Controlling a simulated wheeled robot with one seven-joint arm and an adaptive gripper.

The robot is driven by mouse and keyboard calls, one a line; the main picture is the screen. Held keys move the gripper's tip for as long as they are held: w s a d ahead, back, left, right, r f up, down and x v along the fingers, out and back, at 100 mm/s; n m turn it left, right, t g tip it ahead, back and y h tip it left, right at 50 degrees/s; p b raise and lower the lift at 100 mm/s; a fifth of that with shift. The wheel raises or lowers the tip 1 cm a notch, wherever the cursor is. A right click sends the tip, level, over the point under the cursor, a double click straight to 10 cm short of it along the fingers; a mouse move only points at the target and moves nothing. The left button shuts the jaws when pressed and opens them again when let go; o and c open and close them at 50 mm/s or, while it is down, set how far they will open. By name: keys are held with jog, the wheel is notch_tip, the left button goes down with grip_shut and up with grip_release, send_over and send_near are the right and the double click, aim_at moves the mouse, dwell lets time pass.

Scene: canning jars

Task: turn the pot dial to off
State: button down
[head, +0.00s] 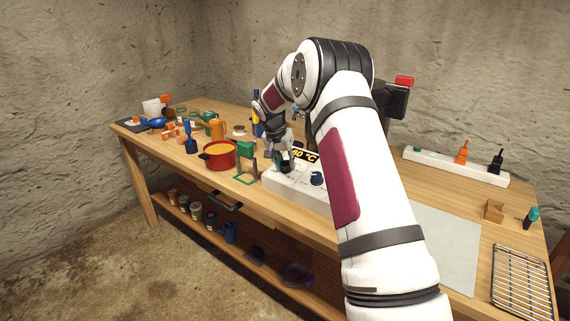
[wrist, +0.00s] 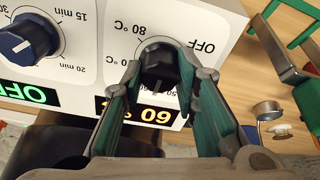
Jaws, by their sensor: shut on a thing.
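The white control box (head: 295,184) stands on the bench, with a lit display reading about 60 °C in the head view. In the wrist view, the black pot dial (wrist: 157,62) sits on a face marked OFF and 80 °C, above the amber display (wrist: 140,112). My gripper (wrist: 168,72) has its green-padded fingers on either side of this dial, shut on it. In the head view my gripper (head: 283,160) is at the left part of the box and hides the dial. The dial's exact pointer direction is hard to tell.
A second, blue-black timer dial (wrist: 28,40) is beside it, over a green display reading OFF. A red pot (head: 220,155) and a green stand (head: 246,164) are left of the box. A power strip (head: 455,166) and wire rack (head: 521,281) lie to the right.

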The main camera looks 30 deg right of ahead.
jog(key=n, duration=0.6)
jog(key=shift+n+t+y, duration=0.3)
jog(key=n+y+p, duration=0.1)
jog(key=n, duration=0.5)
jog(key=n+y, duration=0.1)
jog(key=n, duration=0.5)
jog(key=shift+f+n, duration=0.1)
jog(key=shift+n, duration=0.3)
jog(key=n+g, duration=0.1)
jog(key=n, duration=0.4)
jog(key=shift+n+b, duration=0.3)
jog(key=shift+n, duration=0.1)
jog(key=c, duration=1.2)
grip_release()
jog(key=shift+c, duration=0.2)
